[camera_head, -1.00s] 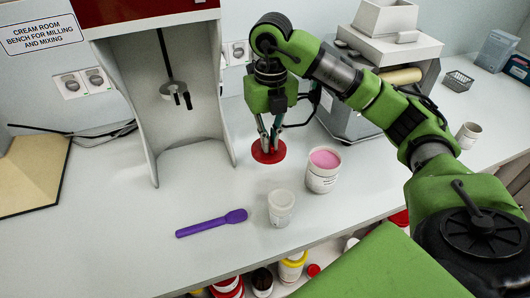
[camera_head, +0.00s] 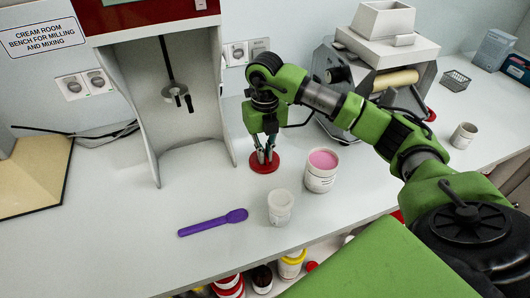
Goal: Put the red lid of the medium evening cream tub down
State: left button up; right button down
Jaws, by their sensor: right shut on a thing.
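The red lid (camera_head: 264,167) is a flat red disc at the bench, left of and a little behind the tub. My right gripper (camera_head: 264,158) points down and is shut on the red lid. The lid appears at or very near the bench top; I cannot tell whether it touches. The open tub (camera_head: 320,177) is white with a label, stands upright and holds pink cream. My left gripper is not in view.
A small translucent cup (camera_head: 280,212) and a purple spatula (camera_head: 213,223) are in front. The mixing stand (camera_head: 146,120) is to the left, the roller mill (camera_head: 335,116) behind. A white pot (camera_head: 464,135) stands at right. The bench's front left is clear.

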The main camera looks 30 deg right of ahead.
jog(key=c, duration=2.2)
grip_release()
jog(key=shift+f, duration=0.1)
jog(key=shift+r, duration=0.45)
jog(key=shift+r+b, duration=0.5)
jog(key=shift+r, duration=5.25)
